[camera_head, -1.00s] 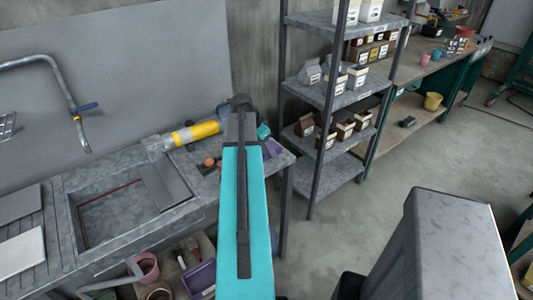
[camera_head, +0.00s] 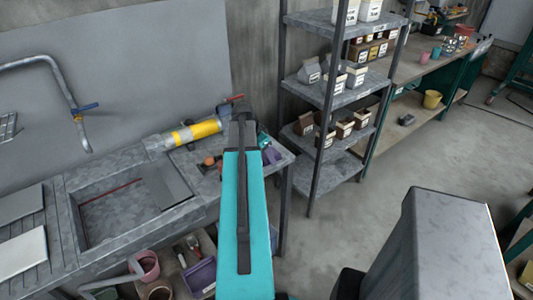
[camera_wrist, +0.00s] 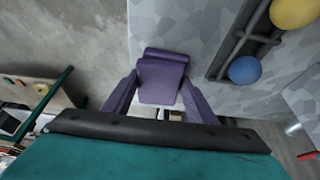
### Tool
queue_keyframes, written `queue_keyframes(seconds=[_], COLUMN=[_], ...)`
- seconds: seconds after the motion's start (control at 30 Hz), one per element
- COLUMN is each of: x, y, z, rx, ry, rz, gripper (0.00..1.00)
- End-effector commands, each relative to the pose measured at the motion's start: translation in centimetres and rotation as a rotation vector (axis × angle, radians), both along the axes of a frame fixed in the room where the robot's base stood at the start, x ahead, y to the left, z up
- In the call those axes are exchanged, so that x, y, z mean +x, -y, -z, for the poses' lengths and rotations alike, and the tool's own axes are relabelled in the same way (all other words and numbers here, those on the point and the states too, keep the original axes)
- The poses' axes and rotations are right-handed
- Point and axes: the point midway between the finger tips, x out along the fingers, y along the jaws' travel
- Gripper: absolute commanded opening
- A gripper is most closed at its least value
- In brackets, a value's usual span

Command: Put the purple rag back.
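The purple rag (camera_wrist: 162,78) shows in the middle of the wrist view as a folded piece with a rolled far edge, by the grey counter's edge. Slanting purple pieces flank it; I cannot tell whether they are rag or fingers. My gripper is around this spot, beyond the dark band and teal body of my arm; its fingertips cannot be made out clearly. In the head view a small purple patch (camera_head: 272,156) shows at the counter's right end, just right of my arm, which hides most of the gripper there.
The grey counter (camera_head: 190,219) has a sunken basin and a yellow-banded cylinder (camera_head: 190,133). A blue ball (camera_wrist: 244,70) and a yellow ball (camera_wrist: 296,11) are right of the rag. A metal shelf rack (camera_head: 335,98) stands close right of the counter. Open floor lies further right.

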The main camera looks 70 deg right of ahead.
Motion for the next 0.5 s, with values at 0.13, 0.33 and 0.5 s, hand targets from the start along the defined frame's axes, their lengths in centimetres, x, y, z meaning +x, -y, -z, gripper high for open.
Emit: queue_keyframes(seconds=[0.13, 0.33, 0.5], x=[0.0, 0.0, 0.01], y=[0.0, 0.01, 0.01], z=[-0.02, -0.04, -0.33], rx=[0.0, 0.0, 0.0], ry=[0.0, 0.0, 0.0], rz=[0.0, 0.0, 0.0], gripper=[0.68, 0.68, 0.68])
